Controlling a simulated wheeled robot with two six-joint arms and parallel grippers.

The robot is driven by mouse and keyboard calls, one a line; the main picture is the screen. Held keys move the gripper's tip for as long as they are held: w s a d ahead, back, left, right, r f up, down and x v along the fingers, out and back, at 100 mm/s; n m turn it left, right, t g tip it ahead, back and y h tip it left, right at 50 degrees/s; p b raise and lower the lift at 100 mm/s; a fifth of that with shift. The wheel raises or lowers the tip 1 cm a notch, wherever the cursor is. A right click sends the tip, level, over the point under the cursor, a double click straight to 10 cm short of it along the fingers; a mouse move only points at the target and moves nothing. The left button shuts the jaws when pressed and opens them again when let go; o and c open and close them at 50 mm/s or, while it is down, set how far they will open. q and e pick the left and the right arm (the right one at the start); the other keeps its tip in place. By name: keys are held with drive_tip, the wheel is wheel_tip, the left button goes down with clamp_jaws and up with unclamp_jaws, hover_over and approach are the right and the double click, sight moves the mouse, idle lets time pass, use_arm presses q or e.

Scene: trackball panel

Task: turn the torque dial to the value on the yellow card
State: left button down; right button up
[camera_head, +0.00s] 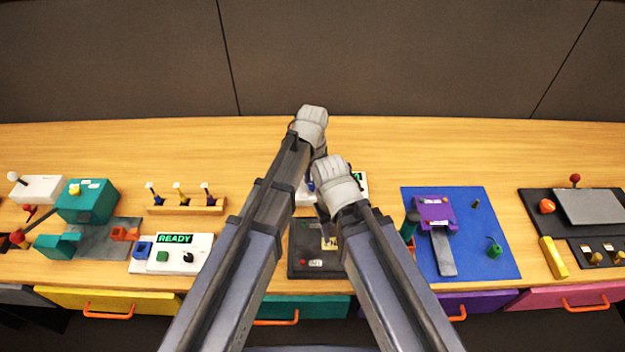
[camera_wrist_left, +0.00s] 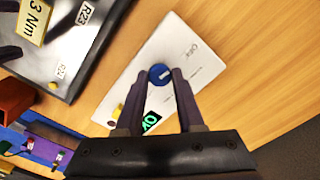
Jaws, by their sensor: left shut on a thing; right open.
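The torque dial appears to be the round blue knob (camera_wrist_left: 160,75) with a pale mark, on a white panel (camera_wrist_left: 192,52). The left wrist view shows my left gripper (camera_wrist_left: 161,72) with a finger on each side of the knob, shut on it. A small green display (camera_wrist_left: 151,121) on that panel seems to read "OK". The yellow card (camera_wrist_left: 36,20) reads "3 Nm" and stands on a dark panel (camera_wrist_left: 82,52); the head view shows it partly (camera_head: 329,243). In the head view my right gripper (camera_head: 323,212) is lower, over the dark panel; my arms hide much of the white panel.
Left of my arms is a white panel with a "READY" display (camera_head: 174,239). A blue mat (camera_head: 475,255) with a purple device (camera_head: 436,211) lies to the right. Drawers with orange handles (camera_head: 108,313) line the front. The table's back strip is clear.

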idle(0.4)
use_arm(q)
drive_tip(key=m, duration=0.5)
drive_tip(key=shift+m, duration=0.4)
drive_tip(key=m, duration=1.2)
drive_tip(key=shift+m, duration=0.3)
drive_tip(key=m, duration=0.5)
drive_tip(key=shift+m, duration=0.3)
drive_tip(key=c, duration=0.5)
unclamp_jaws()
drive_tip(key=shift+c, duration=0.2)
